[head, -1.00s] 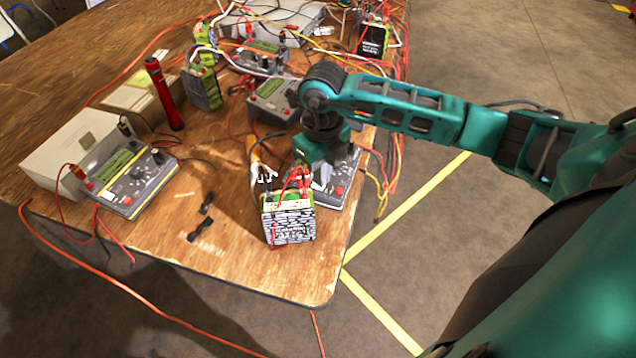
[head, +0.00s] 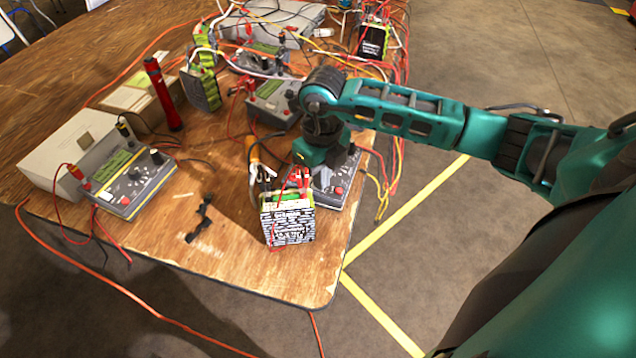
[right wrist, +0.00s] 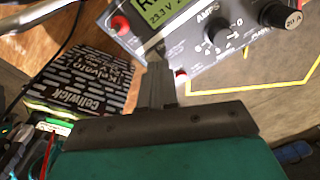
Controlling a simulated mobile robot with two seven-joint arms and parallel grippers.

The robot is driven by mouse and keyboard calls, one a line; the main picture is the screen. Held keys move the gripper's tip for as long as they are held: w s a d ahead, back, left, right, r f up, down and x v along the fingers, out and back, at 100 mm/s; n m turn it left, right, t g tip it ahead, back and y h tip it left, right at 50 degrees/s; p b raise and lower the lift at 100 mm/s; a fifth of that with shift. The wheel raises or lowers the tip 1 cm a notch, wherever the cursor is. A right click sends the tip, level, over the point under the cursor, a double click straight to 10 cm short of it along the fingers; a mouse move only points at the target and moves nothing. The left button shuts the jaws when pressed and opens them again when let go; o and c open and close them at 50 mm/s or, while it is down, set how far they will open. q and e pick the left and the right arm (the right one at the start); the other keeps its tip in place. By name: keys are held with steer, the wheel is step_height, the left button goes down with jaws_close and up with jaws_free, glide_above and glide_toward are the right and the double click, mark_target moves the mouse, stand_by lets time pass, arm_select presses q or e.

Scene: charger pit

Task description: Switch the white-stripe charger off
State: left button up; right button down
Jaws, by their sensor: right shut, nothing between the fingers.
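The charger (head: 335,188) under my right gripper is grey with a lit display. My left gripper is not in view.
A black-and-white battery (head: 288,225) with clips and leads stands beside the charger near the table (head: 240,265) corner. A yellow-striped charger (head: 130,180) is at left, another charger (head: 272,103) behind. A red torch (head: 163,95) stands upright. Cables lie around.

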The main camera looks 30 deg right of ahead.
steer(key=shift+r+p, duration=2.6)
steer(key=shift+r, duration=0.8)
steer(key=shift+s+f, duration=0.1)
